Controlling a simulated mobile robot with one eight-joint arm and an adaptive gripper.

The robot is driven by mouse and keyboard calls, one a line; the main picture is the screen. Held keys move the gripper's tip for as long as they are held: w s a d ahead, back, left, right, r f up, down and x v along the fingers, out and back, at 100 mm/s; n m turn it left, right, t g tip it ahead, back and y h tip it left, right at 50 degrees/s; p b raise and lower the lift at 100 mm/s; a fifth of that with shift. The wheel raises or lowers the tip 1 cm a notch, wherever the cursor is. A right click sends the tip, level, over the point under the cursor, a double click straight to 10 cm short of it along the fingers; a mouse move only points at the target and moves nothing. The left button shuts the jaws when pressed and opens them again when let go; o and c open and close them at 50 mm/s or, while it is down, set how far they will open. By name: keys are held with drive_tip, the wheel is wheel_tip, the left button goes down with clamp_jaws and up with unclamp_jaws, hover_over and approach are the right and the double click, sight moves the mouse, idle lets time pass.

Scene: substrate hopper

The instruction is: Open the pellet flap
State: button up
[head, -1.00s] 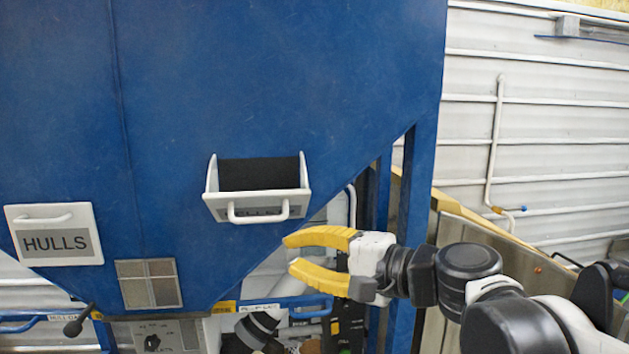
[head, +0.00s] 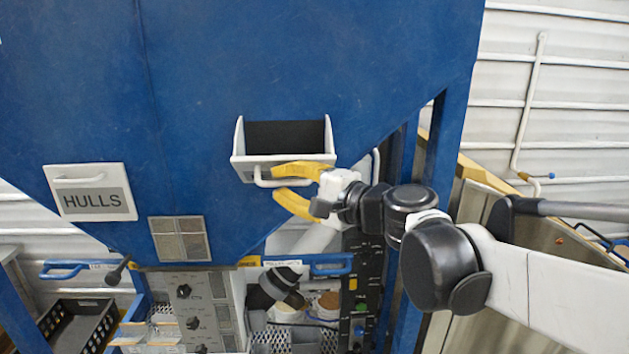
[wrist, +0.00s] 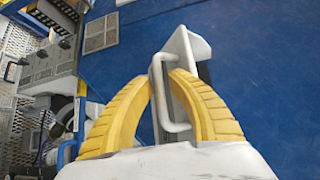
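The pellet flap (head: 247,170) is a white panel with side cheeks on the blue hopper. It stands tilted outward, with a dark opening above it. Its label is mostly hidden by my gripper. Its white bar handle (head: 262,181) is at the front. My gripper (head: 278,182), with two yellow curved fingers, is open at the handle, one finger above the bar and one below. In the wrist view, the handle (wrist: 157,90) lies between the fingertips and the flap (wrist: 196,45) shows behind. I cannot tell if the fingers touch the bar.
A shut white HULLS flap (head: 92,178) is to the left. A grey vent grille (head: 180,239) is between and below. Control panels, a blue rail (head: 318,267) and containers are under the hopper. The sloping hopper edge and blue posts (head: 452,150) stand close to my arm.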

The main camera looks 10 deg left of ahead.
clamp_jaws()
drive_tip(key=shift+d, duration=0.1)
drive_tip(key=shift+r, duration=0.1)
drive_tip(key=shift+w+r, duration=0.25)
drive_tip(key=shift+r, duration=0.3)
drive_tip(key=shift+w+r, duration=0.2)
drive_tip(key=shift+r, duration=0.3)
unclamp_jaws()
drive_tip(key=v, duration=1.2)
